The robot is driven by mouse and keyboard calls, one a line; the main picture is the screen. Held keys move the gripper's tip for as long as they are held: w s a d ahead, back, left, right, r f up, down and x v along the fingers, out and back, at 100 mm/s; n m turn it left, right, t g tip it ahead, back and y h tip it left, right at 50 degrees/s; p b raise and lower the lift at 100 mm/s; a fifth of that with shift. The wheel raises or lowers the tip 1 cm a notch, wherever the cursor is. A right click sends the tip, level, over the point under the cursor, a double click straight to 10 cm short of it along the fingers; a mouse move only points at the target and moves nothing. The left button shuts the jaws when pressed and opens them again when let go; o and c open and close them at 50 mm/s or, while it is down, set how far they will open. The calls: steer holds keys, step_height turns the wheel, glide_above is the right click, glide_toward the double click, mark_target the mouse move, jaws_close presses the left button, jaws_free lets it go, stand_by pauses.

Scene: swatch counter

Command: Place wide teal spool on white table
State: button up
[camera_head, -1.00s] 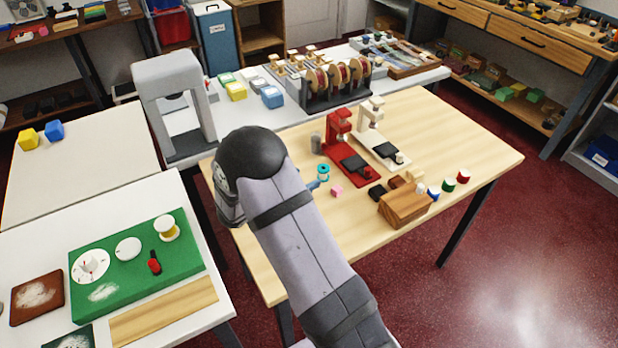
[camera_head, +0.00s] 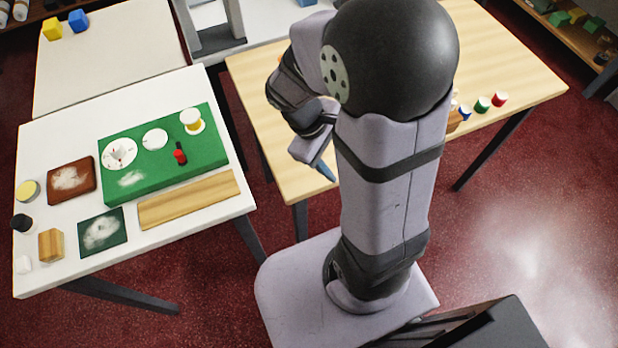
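The wide teal spool does not show; my arm covers much of the wooden table, and I cannot tell whether the spool is behind it or in my gripper. My gripper (camera_head: 324,170) points down near the left front edge of the wooden table (camera_head: 263,120). One bluish fingertip shows; the gap between the fingers is hidden. A white table (camera_head: 60,137) stands to the left, with a green board (camera_head: 152,176) on it. Another pale table (camera_head: 115,65) stands behind it.
The green board carries white discs, a yellow spool (camera_head: 190,117) and a red item (camera_head: 180,153). A wooden plank (camera_head: 188,200), brown pad (camera_head: 71,178) and dark green pad (camera_head: 103,231) lie nearby. Blue (camera_head: 465,113), green (camera_head: 482,104) and red (camera_head: 499,99) spools stand right of my arm.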

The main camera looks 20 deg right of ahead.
steer(key=s+a+m+t+y, duration=0.1)
steer(key=s+a+m+y, duration=0.2)
steer(key=a, duration=0.4)
steer(key=r+m+y, duration=0.1)
steer(key=m, duration=0.1)
steer(key=shift+a+m, duration=0.2)
steer(key=shift+m, duration=0.2)
steer(key=shift+o, duration=0.5)
steer(key=shift+s+a+m, duration=0.1)
steer(key=shift+a+m, duration=0.2)
steer(key=shift+a, duration=0.1)
steer(key=w+d+r+m+t+p, duration=0.1)
steer(key=w+d+t, duration=0.1)
steer(key=w+d, duration=0.75)
steer(key=w+d+r+m+t+p, duration=0.1)
steer(key=w+d, duration=0.5)
steer(key=w, duration=0.6)
steer(key=w+d+f+t, duration=0.15)
steer(key=w+d, duration=0.35)
steer(key=d, duration=0.6)
steer(key=shift+m+h, duration=0.3)
steer(key=shift+w+p+x, duration=0.15)
steer(key=shift+p+x, duration=0.6)
steer(key=shift+x, duration=1)
steer(key=shift+w+p+x, duration=0.2)
steer(key=shift+p+x, duration=0.55)
steer(key=shift+x, duration=1)
steer(key=shift+r, duration=0.1)
